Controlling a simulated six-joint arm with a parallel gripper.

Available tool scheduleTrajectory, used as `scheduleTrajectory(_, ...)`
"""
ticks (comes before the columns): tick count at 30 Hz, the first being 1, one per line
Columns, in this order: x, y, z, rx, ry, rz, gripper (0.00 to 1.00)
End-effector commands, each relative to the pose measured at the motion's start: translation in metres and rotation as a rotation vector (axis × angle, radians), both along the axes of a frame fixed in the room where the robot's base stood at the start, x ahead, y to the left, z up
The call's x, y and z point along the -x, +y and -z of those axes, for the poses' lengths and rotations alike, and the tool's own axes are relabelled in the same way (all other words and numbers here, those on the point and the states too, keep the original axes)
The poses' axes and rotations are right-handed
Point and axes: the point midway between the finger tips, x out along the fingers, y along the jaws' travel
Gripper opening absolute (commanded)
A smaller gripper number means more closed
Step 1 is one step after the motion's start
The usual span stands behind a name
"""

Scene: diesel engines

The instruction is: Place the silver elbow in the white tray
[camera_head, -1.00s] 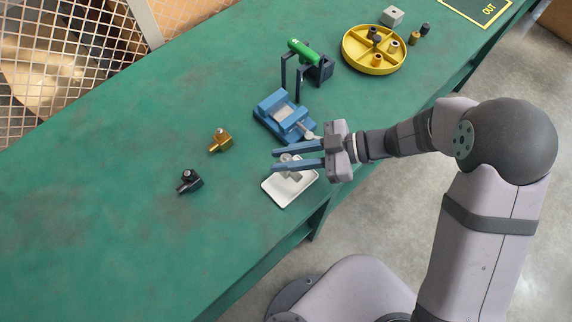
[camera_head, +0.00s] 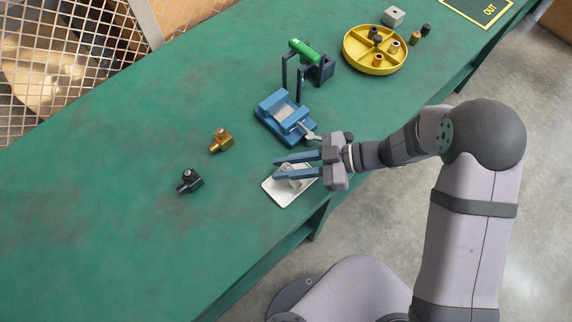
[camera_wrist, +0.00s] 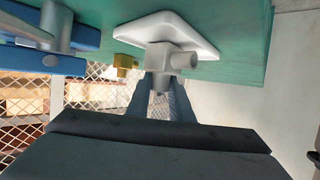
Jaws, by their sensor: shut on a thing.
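The silver elbow (camera_wrist: 168,58) is held between the fingers of my gripper (camera_wrist: 162,98) in the wrist view, its side port pointing right. In the head view my gripper (camera_head: 296,167) is over the white tray (camera_head: 283,196), with its two blue fingers around the elbow (camera_head: 291,180), which they partly hide. The tray (camera_wrist: 195,33) shows right behind the elbow in the wrist view. I cannot tell whether the elbow touches the tray's floor.
A blue vise (camera_head: 285,117) stands just behind the tray. A brass elbow (camera_head: 221,140) and a black elbow (camera_head: 189,181) lie to the left. A green cylinder on a stand (camera_head: 303,51) and a yellow round tray (camera_head: 372,62) are farther back. The bench's front edge is close to the tray.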

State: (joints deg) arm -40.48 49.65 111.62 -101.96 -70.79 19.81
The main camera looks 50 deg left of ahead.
Motion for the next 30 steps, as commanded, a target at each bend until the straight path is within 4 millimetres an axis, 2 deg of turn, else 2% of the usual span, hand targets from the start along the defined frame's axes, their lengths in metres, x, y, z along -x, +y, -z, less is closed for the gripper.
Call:
scheduleTrajectory(2, 0.0, 0.0, 0.002, -0.001, 0.001, 0.0, 0.0)
scheduleTrajectory(3, 0.0, 0.0, 0.003, 0.0, 0.0, 0.0, 0.22)
scheduleTrajectory(5, 0.0, 0.0, 0.003, 0.0, 0.0, 0.0, 0.36)
scheduleTrajectory(6, 0.0, 0.0, 0.003, 0.0, 0.0, 0.0, 0.39)
scheduleTrajectory(19, -0.003, -0.003, -0.002, 0.0, 0.0, 0.001, 0.39)
scheduleTrajectory(30, -0.042, -0.039, -0.023, -0.001, -0.003, 0.004, 0.39)
